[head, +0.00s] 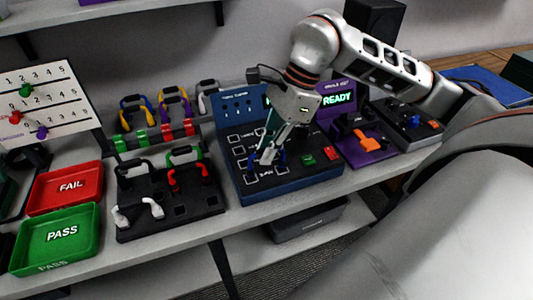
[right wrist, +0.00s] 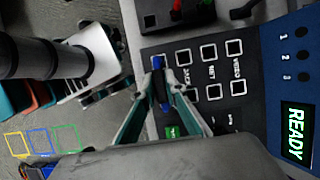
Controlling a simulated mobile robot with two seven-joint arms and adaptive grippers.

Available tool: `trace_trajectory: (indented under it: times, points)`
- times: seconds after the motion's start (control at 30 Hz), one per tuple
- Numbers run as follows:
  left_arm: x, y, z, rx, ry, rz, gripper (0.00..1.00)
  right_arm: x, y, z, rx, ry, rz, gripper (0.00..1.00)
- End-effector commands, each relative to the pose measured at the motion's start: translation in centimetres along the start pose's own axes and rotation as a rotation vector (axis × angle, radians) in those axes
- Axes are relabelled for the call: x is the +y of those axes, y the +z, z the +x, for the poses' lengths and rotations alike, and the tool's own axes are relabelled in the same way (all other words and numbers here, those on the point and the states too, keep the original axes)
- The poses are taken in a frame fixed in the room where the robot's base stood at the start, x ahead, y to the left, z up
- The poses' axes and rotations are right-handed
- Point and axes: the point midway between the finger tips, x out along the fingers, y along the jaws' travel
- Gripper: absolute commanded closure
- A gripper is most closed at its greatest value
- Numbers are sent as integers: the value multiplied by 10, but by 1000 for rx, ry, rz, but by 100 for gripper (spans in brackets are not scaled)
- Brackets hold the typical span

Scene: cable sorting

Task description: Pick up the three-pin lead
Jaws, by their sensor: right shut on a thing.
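A lead with blue ends (head: 281,158) stands on the left part of the tester's dark socket panel (head: 315,175). Its blue body also shows in the right wrist view (right wrist: 158,63), over the row of outlined sockets. My right gripper (head: 267,156) reaches down from above and is shut on this lead; in the right wrist view its fingertips (right wrist: 161,84) lie on either side of it. The fingers hide part of the lead. I cannot tell whether its ends are seated in the sockets. My left gripper is not in view.
The tester's screen (head: 340,98) reads READY. Left of the tester stand a black holder (head: 195,207) with several leads, a red FAIL tray (head: 65,187) and a green PASS tray (head: 55,239). A purple unit (head: 355,150) is close on the right.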

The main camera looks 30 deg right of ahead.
Motion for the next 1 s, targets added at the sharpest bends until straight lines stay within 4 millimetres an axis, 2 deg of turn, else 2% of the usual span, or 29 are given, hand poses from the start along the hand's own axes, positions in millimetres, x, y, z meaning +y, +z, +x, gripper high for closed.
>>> trace_trajectory:
  times: [0.27,0.7,0.9,1.0]
  points:
    - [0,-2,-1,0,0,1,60,-1,12,-28,-1,-5,-1,100]
    - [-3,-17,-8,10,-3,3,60,-1,54,-128,-3,-8,-2,100]
    - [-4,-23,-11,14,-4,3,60,0,67,-162,-2,-5,-2,100]
    - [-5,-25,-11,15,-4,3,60,0,72,-172,-1,-3,-1,100]
